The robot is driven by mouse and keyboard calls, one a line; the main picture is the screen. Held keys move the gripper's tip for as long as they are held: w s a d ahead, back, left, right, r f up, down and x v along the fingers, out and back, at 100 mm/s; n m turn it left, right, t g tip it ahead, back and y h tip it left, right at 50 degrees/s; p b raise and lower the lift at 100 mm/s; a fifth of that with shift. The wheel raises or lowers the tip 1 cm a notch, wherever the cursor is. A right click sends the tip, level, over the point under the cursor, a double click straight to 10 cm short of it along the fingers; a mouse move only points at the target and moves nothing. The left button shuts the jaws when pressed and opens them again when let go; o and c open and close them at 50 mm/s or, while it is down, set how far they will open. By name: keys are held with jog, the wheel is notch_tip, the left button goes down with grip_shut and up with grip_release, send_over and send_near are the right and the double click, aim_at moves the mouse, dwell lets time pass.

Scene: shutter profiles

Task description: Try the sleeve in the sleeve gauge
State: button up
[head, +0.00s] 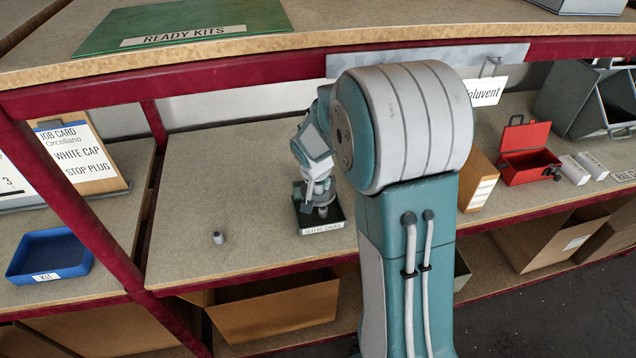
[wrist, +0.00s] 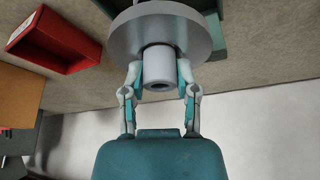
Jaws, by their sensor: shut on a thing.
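The sleeve gauge (head: 322,228) stands on the middle shelf, with a dark green base, a front label and grey round parts. My gripper (head: 318,185) is right above it, small and partly hidden by my arm in the head view. In the wrist view my gripper (wrist: 159,72) is shut on a light grey sleeve (wrist: 159,62), with one finger on each side. The sleeve's near end shows a dark bore. Its far end meets the dark opening of the gauge's grey ring (wrist: 200,30); how deep it sits I cannot tell.
A small grey cylinder (head: 218,237) stands alone on the shelf, left of the gauge. A blue KIT tray (head: 50,256) is at the left, with a job card (head: 75,150) behind it. A red open box (head: 528,152) stands to the right. The shelf between tray and gauge is mostly clear.

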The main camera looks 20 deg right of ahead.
jog(key=o, duration=0.9)
jog(key=shift+r, duration=0.1)
